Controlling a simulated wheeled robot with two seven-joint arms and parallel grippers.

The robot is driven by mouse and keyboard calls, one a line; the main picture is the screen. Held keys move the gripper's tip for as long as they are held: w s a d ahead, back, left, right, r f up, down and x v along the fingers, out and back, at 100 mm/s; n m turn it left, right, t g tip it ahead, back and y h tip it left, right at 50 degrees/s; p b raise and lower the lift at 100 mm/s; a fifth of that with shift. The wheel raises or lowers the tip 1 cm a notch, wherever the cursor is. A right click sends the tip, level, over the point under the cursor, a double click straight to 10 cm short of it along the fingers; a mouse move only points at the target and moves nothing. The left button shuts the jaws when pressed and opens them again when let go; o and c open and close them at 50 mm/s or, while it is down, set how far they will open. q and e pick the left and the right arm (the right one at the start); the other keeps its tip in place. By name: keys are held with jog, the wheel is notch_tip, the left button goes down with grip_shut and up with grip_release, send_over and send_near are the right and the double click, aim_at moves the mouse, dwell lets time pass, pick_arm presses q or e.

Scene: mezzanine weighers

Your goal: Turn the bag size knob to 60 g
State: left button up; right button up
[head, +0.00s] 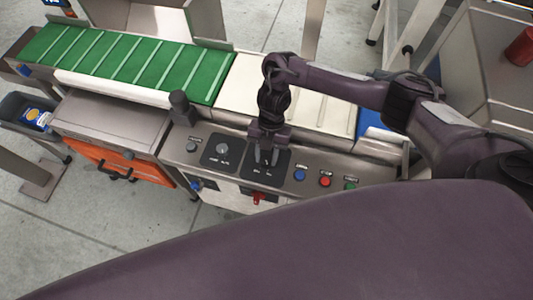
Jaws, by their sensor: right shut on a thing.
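The control panel (229,138) is a grey sloped strip in front of the conveyor. My right gripper (266,160) points down at the dark plate (255,171) in the middle of the panel. It is shut on the knob there, which its fingers mostly hide. Small white marks show at the front of that plate, too small to read. Another dark plate with a round grey knob (222,149) lies just to the left, apart from the gripper. My left gripper is not in view.
Blue (299,175), red (325,181) and green (350,185) buttons sit right of the gripper. A dark upright post (181,108) stands at the panel's left end. Behind run a green cleated belt (120,58) and a pale belt (240,92). A red knob (258,198) is on the front face.

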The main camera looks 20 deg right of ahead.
aim_at(269, 153)
jog(key=o, duration=1)
jog(key=shift+c, duration=0.2)
jog(key=shift+r, duration=0.1)
jog(key=p+v, duration=0.1)
jog(key=v, duration=0.6)
jog(key=shift+r, duration=0.35)
